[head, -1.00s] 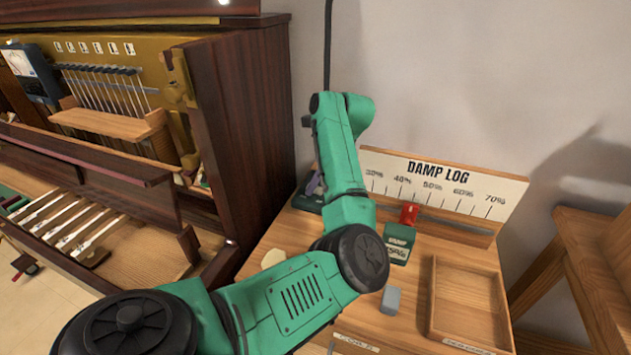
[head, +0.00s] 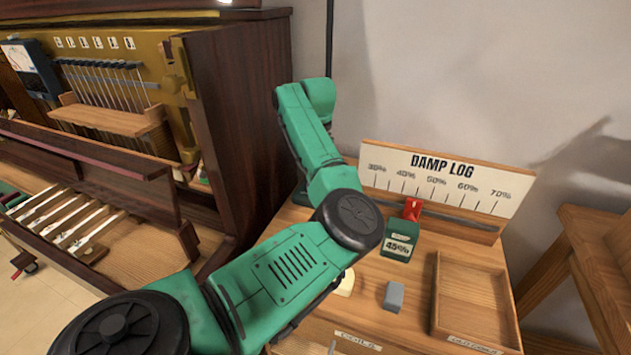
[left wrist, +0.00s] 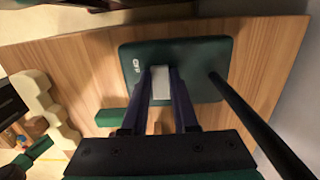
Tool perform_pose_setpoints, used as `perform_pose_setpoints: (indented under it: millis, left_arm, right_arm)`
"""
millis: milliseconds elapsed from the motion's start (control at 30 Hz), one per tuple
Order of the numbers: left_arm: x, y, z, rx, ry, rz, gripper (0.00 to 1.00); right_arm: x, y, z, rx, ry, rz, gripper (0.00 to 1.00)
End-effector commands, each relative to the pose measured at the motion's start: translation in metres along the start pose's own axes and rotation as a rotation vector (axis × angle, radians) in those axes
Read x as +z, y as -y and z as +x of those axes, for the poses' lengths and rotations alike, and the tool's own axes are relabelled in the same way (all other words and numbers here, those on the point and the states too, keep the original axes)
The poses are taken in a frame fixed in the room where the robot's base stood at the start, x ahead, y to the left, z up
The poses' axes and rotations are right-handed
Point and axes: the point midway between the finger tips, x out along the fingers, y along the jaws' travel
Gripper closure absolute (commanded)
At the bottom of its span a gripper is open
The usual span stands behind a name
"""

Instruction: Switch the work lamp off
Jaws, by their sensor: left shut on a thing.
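The work lamp's dark green base (left wrist: 210,60) lies on the wooden bench top in the left wrist view. Its thin dark pole (left wrist: 250,115) rises from the base to the right of my fingers; it also shows at the back of the head view (head: 329,40). A pale switch piece (left wrist: 160,84) sits on the base, beside a small white label. My left gripper (left wrist: 161,72) is shut on this switch piece, one finger on each side. In the head view my left arm hides the gripper and most of the base. The lamp's head is out of view.
A damp log board (head: 440,185) stands at the bench's back. In front are a green 45% block (head: 399,240), a red marker (head: 412,210), a grey block (head: 393,297) and an empty wooden tray (head: 470,300). The open piano (head: 240,110) stands at left.

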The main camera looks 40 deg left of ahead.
Motion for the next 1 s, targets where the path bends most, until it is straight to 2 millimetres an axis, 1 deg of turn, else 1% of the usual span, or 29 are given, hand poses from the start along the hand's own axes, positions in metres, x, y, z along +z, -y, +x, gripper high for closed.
perform_pose_setpoints:
  millis: [67,300,333,367,400,667,767,867,967,1000]
  left_arm:
    - [0.001,0.000,0.001,0.000,-0.024,0.001,1.00]
    - [0.000,0.000,0.000,0.001,-0.023,0.002,1.00]
    - [0.000,0.000,0.000,0.001,-0.023,0.002,0.61]
    - [0.000,0.000,0.000,0.001,-0.023,0.002,0.50]
    - [0.000,0.000,0.000,0.001,-0.023,0.002,0.43]
    - [0.000,0.000,0.000,0.001,-0.022,0.002,0.43]
    - [0.000,0.000,-0.004,-0.001,-0.021,0.002,0.43]
    - [0.001,0.001,-0.014,-0.003,-0.022,0.003,0.43]
    - [0.001,0.001,-0.034,-0.005,-0.022,0.002,0.43]
    - [0.001,0.001,-0.045,-0.004,-0.022,0.003,0.43]
  right_arm:
    - [0.000,0.000,0.001,0.001,0.000,0.000,0.33]
    - [0.000,-0.001,0.000,0.001,0.000,0.000,0.33]
    - [0.000,-0.001,0.000,0.002,0.000,0.000,0.33]
    - [0.000,-0.001,0.000,0.002,0.000,0.000,0.33]
    - [0.000,-0.001,0.000,0.002,0.000,0.000,0.33]
    - [0.000,-0.001,0.000,0.002,0.000,0.000,0.33]
    - [0.000,-0.001,0.000,0.002,0.000,0.000,0.33]
    - [0.000,-0.001,0.001,0.002,0.000,0.000,0.33]
    - [0.000,-0.001,0.001,0.002,0.000,0.000,0.33]
    - [0.000,-0.001,0.001,0.002,0.000,0.000,0.33]
